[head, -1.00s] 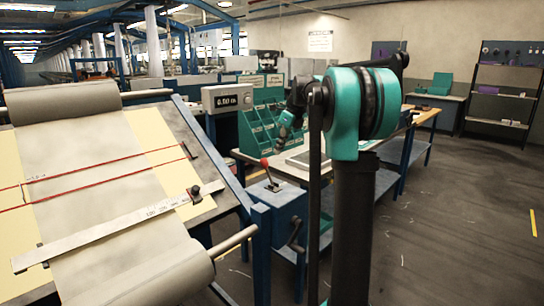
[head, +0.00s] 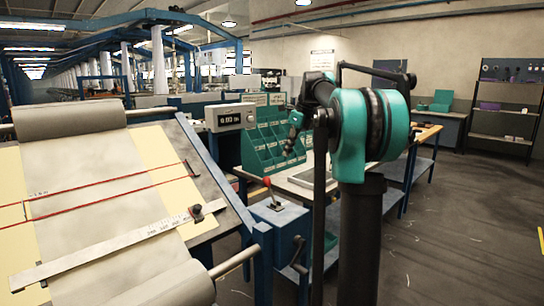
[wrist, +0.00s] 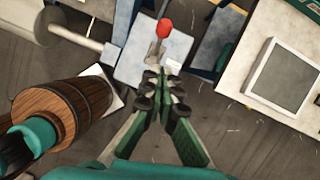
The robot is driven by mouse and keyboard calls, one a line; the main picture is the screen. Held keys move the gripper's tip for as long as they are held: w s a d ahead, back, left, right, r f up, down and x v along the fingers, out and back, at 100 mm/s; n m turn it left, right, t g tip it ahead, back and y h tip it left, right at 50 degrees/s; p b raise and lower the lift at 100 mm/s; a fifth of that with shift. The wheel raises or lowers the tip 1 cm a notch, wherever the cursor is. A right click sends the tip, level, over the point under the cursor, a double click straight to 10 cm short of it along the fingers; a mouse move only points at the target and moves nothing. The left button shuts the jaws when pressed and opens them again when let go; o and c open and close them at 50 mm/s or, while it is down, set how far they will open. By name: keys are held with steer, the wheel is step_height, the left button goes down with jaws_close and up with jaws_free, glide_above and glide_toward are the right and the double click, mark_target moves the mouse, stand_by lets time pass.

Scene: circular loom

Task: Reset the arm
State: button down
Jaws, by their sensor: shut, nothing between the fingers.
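My arm stands in the middle of the head view, with a teal joint at its top. My gripper (head: 291,148) hangs at the arm's left side, small and dark there, in front of the green bin rack. In the wrist view the gripper (wrist: 163,82) shows close up, with its green and black fingers together and nothing between them. Beyond the fingertips is a red-knobbed lever (wrist: 165,30) on a pale box. The gripper looks clear of it.
A sloped board (head: 215,192) with cloth, red cords and a ruler stands at left. A digital display (head: 232,117) and green bin rack (head: 262,148) stand behind. A brown barrel-like thing (wrist: 90,103) is left in the wrist view. Open floor (head: 450,220) lies at right.

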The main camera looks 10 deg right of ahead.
steer(key=s+a+f+n+t+h, duration=0.2)
steer(key=s+f+n+h, duration=0.1)
steer(key=s+f+n, duration=2.3)
steer(key=s+f, duration=1)
steer(key=shift+h, duration=0.3)
